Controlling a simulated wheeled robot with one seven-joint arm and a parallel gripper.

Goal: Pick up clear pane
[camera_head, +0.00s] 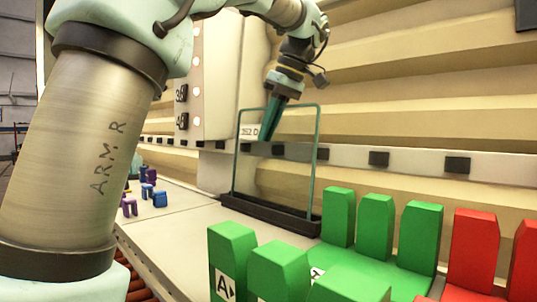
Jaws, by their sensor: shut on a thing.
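The clear pane (290,165) stands upright in the middle of the head camera view, see-through with thin greenish edges. Its lower edge meets a long dark base (272,216) on the pale worktop. My gripper (266,132) comes down from the upper right, with its teal fingers at the upper left part of the pane. It is shut on the pane near the top edge. The exact contact of the fingertips is hard to make out through the clear material. I cannot tell whether the pane is seated in the base or just clear of it.
Green upright blocks on a green base (390,262) stand in front and to the right, with red ones (474,250) beside them. Small purple and blue pieces (148,190) lie at left. A ribbed beige wall (420,100) rises behind.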

